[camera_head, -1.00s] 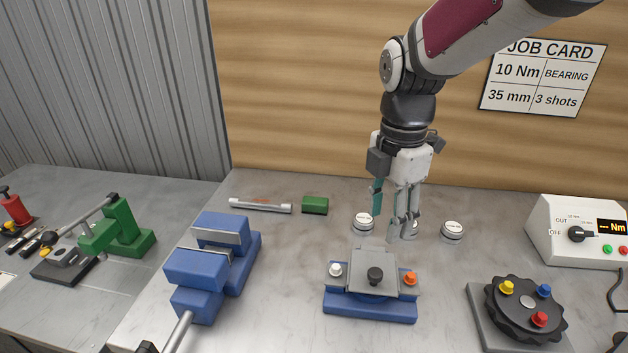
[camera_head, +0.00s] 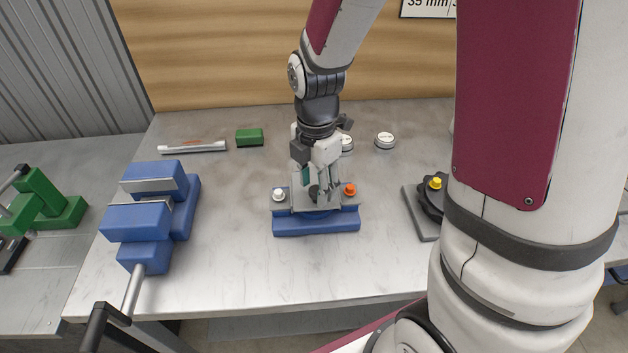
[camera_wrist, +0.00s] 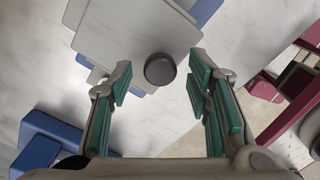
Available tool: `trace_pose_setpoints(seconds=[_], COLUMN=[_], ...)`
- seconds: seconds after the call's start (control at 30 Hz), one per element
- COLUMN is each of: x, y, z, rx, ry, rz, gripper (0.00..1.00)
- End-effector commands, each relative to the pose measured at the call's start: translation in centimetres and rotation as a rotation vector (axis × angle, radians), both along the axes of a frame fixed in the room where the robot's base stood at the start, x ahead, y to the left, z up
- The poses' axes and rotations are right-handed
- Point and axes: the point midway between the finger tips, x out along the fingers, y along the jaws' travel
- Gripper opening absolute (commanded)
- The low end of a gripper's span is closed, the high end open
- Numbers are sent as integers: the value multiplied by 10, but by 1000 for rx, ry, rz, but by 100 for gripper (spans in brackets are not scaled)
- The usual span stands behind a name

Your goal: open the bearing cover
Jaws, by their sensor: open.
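The bearing block is a blue base (camera_head: 316,226) with a grey cover plate (camera_head: 302,200) on top, in the middle of the bench. A dark round knob (camera_head: 314,192) stands on the cover, partly hidden by my fingers. A white cap (camera_head: 279,195) sits left of the cover and an orange cap (camera_head: 350,190) right of it. My gripper (camera_head: 318,190) points down over the cover, at the knob. In the wrist view the dark knob (camera_wrist: 160,69) lies between and just beyond my open, green-padded fingers (camera_wrist: 160,88). I cannot tell whether any finger touches it.
A blue vise (camera_head: 150,215) with a long handle stands at the left. A green block (camera_head: 249,137) and a metal bar (camera_head: 192,146) lie behind. White round tins (camera_head: 385,140) stand at the back. A dark fixture with a yellow cap (camera_head: 436,183) is at the right, partly behind my arm.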

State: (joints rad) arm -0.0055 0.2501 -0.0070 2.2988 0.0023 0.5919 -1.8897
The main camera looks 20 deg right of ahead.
Motion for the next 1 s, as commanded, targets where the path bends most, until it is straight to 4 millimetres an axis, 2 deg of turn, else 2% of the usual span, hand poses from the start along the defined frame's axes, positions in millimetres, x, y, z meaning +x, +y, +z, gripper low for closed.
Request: trace_pose_setpoints(seconds=[0.3,0.37,0.5,0.53,1.0], x=[0,0,0,0,5], y=[0,0,0,0,-2], z=[-3,-3,-3,-3,5], rx=[0,0,0,0,22], ry=[0,0,0,0,65], rz=[0,-1,-1,-1,-5], gripper=[45,34,2,0,0])
